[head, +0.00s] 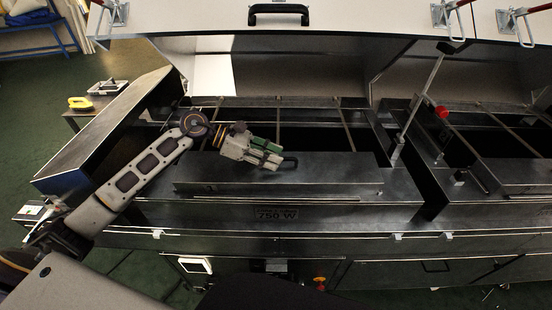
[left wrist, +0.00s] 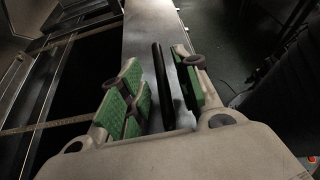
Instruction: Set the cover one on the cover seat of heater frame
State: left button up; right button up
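Cover one (head: 335,172) is a long dark metal plate with a black bar handle (head: 290,161). It lies level along the front of the heater frame (head: 215,213), above the "750 W" label; the cover seat is hidden under it, so I cannot tell how exactly it fits. My left gripper (head: 270,156) is at the handle. In the left wrist view the handle (left wrist: 162,85) stands between the green finger pads (left wrist: 160,90), with visible gaps, so the gripper is open around it. My right gripper is not in view.
Behind the cover is a dark open bay crossed by thin bars (head: 346,128). A raised white hood (head: 340,18) spans the back. A rod with a red knob (head: 441,111) stands at right, beside a second bay. A side table (head: 108,88) holds a yellow item at left.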

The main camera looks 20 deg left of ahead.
pick_arm(q)
jog(key=v, duration=0.4)
jog(key=shift+s+a+b, duration=0.1)
jog(key=shift+a+b, duration=0.05)
jog(key=shift+b, duration=0.2)
jog(key=v, duration=0.4)
jog(key=shift+b, duration=0.35)
jog(key=shift+s+a+r, duration=0.15)
jog(key=shift+a+r, duration=0.15)
jog(key=shift+a, duration=0.2)
jog(key=shift+a+r, duration=0.2)
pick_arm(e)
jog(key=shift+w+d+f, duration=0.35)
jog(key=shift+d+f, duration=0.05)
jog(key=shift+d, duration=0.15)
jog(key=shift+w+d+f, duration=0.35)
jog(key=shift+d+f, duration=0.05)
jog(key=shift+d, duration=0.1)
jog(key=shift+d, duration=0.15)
pick_arm(q)
jog(key=shift+r, duration=0.15)
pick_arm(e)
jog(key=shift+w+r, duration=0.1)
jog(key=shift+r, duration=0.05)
